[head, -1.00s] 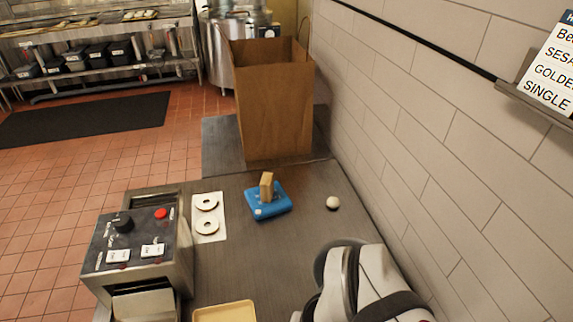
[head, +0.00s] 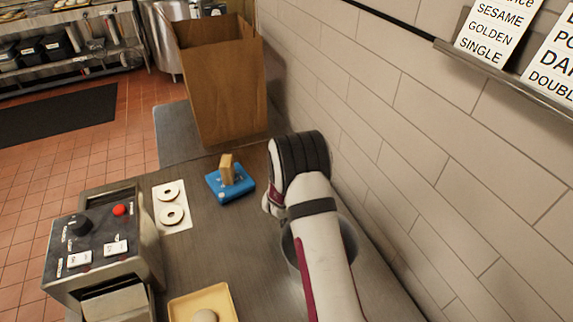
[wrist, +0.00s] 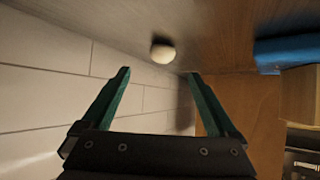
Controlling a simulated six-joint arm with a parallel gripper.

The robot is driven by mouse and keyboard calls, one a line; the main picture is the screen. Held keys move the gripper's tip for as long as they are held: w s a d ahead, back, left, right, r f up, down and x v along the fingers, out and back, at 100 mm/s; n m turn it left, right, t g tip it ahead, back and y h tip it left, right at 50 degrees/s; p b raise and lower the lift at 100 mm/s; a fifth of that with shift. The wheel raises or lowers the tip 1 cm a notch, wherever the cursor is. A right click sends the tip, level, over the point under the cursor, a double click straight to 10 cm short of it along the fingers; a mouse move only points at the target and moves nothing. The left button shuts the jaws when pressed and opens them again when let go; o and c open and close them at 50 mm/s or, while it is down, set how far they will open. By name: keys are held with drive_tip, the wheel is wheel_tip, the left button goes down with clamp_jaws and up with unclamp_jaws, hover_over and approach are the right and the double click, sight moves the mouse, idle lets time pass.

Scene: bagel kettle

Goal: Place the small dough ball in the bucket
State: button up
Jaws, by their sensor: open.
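The small dough ball (wrist: 162,53) is pale and round and lies on the counter in the wrist view, beyond my fingertips and roughly between them. My gripper (wrist: 157,75) is open and empty, with its two green fingers apart. In the head view my arm hides both the ball and the fingers. A grey metal round vessel, apparently the bucket (head: 291,257), stands on the counter by the wall. My arm covers most of it, so I cannot see inside.
A blue object with a tan block (head: 230,184) is near the ball. A tall brown box (head: 222,95) stands behind. To the left are a white sheet with two rings (head: 184,226), a control box (head: 105,240) and a yellow tray (head: 182,306) holding dough. The tiled wall (head: 420,150) bounds the right.

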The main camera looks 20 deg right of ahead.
drive_tip(key=x, duration=0.7)
drive_tip(key=shift+a, duration=0.15)
clamp_jaws()
